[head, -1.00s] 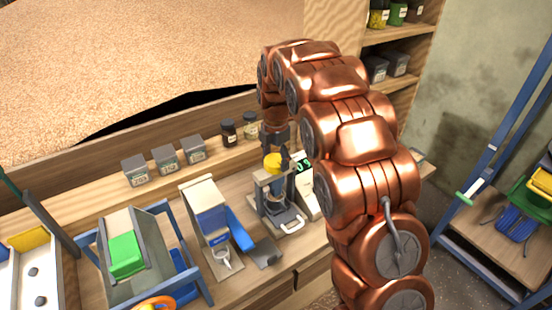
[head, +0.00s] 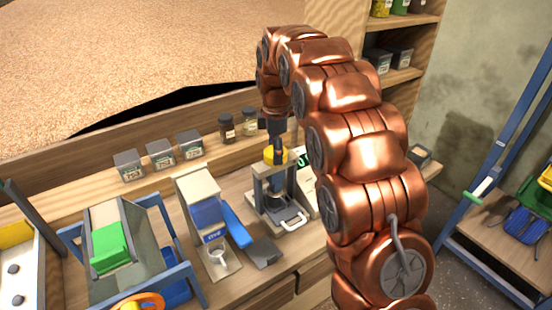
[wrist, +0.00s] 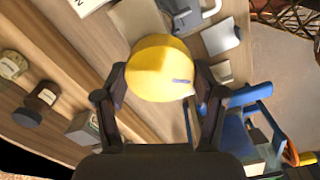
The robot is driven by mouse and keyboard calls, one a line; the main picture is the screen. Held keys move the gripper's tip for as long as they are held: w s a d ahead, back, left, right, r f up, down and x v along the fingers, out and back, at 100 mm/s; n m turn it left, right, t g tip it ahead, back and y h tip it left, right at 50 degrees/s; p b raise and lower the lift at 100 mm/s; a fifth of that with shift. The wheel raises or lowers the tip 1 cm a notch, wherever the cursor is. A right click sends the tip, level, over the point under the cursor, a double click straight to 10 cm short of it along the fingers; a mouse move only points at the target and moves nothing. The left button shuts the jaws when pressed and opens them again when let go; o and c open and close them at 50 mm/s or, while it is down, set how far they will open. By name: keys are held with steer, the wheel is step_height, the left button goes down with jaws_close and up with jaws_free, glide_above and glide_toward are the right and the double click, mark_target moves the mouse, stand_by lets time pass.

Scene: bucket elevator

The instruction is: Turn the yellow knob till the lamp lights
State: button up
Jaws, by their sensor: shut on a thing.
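The yellow knob (wrist: 160,68) sits on top of a grey press-like device (head: 259,187) on the bench. In the wrist view it is round and has a small dark mark near its right side. My gripper (wrist: 155,95) has a finger on each side of the knob and is shut on it. In the head view my gripper (head: 278,150) comes down on the knob (head: 270,156) from above and hides part of it. A small display with green digits (head: 304,158) stands behind the device, partly hidden by my arm. I cannot make out a lit lamp.
A blue-and-white scoop unit (head: 207,215) stands left of the device, with a blue chute beside it. Further left is a blue frame with a green block (head: 109,246). Small grey boxes (head: 160,153) and brown jars (head: 227,128) line the shelf behind.

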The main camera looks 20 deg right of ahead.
steer(key=m+b, duration=0.3)
steer(key=m, duration=0.1)
steer(key=shift+f+m, duration=0.15)
steer(key=shift+m, duration=0.15)
steer(key=m+b, duration=0.2)
steer(key=m, duration=0.3)
steer(key=shift+m, duration=0.3)
steer(key=m+b, duration=0.1)
steer(key=m, duration=0.4)
steer(key=shift+b, duration=0.3)
steer(key=m, duration=0.5)
steer(key=shift+m+b, duration=0.3)
steer(key=shift+m, duration=0.1)
steer(key=m, duration=0.4)
steer(key=shift+m, duration=0.3)
steer(key=m, duration=0.5)
steer(key=shift+r, duration=0.2)
steer(key=m, duration=0.5)
steer(key=m+p, duration=0.1)
steer(key=m, duration=0.3)
steer(key=shift+m, duration=0.4)
